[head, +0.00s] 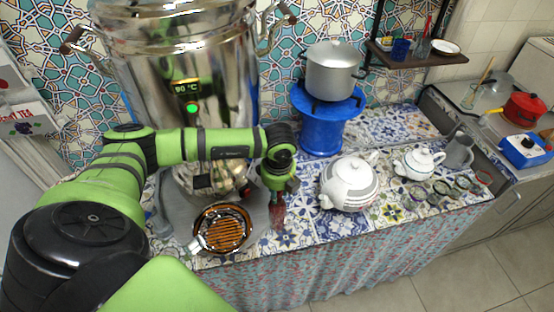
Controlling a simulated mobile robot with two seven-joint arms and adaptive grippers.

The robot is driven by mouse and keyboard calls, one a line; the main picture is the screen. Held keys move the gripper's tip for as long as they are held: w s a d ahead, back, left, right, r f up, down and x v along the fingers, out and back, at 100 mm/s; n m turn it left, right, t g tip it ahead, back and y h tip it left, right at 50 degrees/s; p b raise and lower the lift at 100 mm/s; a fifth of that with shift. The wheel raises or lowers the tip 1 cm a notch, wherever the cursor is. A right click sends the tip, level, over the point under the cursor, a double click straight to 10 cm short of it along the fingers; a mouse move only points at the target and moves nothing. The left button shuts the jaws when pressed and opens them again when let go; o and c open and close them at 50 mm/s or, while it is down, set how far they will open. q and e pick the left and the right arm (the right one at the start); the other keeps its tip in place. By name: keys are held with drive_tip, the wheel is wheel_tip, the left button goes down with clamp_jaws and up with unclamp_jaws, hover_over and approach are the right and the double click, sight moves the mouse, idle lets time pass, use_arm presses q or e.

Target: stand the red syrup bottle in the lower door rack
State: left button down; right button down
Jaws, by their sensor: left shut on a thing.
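My left gripper (278,190) points down over the tiled counter, between the samovar and the white teapot. It is shut on a small reddish, see-through thing (278,214), which looks like the red syrup bottle. Its upper part is hidden by the gripper. I cannot tell whether its bottom touches the counter. No lower door rack can be made out in the head view. My right gripper is not in view.
A big steel samovar (180,70) stands behind my left arm. A white striped teapot (348,183) is close on the right. A blue stand (325,122) bears a steel pot (333,70). Smaller teaware stands farther right.

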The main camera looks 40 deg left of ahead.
use_arm(q)
drive_tip(key=shift+f, duration=0.4)
drive_tip(key=shift+f, duration=0.1)
drive_tip(key=c, duration=0.9)
unclamp_jaws()
drive_tip(key=shift+c, duration=0.2)
